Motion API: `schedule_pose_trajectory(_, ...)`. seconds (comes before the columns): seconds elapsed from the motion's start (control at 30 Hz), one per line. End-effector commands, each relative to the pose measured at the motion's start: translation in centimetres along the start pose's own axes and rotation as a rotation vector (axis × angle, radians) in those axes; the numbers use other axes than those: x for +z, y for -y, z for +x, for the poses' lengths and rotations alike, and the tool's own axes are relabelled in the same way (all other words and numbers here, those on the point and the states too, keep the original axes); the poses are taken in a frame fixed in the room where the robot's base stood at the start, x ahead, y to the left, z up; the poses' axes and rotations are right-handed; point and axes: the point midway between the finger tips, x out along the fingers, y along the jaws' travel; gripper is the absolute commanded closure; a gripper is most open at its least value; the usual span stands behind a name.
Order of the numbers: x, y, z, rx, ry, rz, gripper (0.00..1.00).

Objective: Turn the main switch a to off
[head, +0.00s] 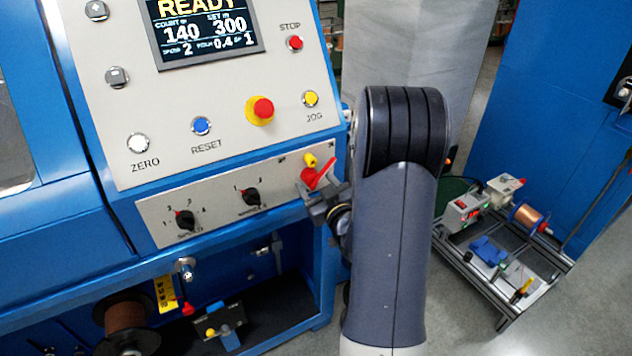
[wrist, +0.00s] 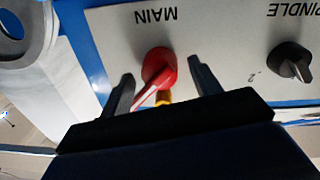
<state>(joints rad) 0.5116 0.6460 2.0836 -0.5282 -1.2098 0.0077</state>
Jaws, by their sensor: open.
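The main switch (head: 319,174) is a red rotary handle at the right end of the lower panel, with a yellow part beside it. In the wrist view the red switch (wrist: 157,68) shows under the upside-down label MAIN, its handle slanting down-left with a pale stripe. My gripper (wrist: 162,72) is open, with one dark finger on each side of the switch and visible gaps between. In the head view my gripper (head: 322,200) is at the switch, partly hidden by my arm. The switch's position markings are mostly hidden.
The spindle knob (head: 251,197) and speed knob (head: 185,220) sit left on the same panel. Above are a red emergency button (head: 260,110), a blue reset button (head: 201,126) and a yellow jog button (head: 311,98). A cart (head: 497,250) with a copper spool stands right.

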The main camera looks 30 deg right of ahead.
Motion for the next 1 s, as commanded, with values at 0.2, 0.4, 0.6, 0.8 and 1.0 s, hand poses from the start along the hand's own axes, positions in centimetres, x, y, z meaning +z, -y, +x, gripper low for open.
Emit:
schedule_pose_trajectory(0.2,0.03,0.00,0.18,0.000,0.000,0.000,0.41)
schedule_pose_trajectory(0.4,0.02,0.00,0.15,0.000,0.000,0.000,0.52)
schedule_pose_trajectory(0.6,0.02,0.02,0.14,0.000,0.000,0.000,0.68)
schedule_pose_trajectory(0.8,-0.02,0.01,0.15,0.000,-0.001,0.000,0.85)
schedule_pose_trajectory(1.0,-0.05,0.01,0.15,0.000,-0.002,-0.001,1.00)
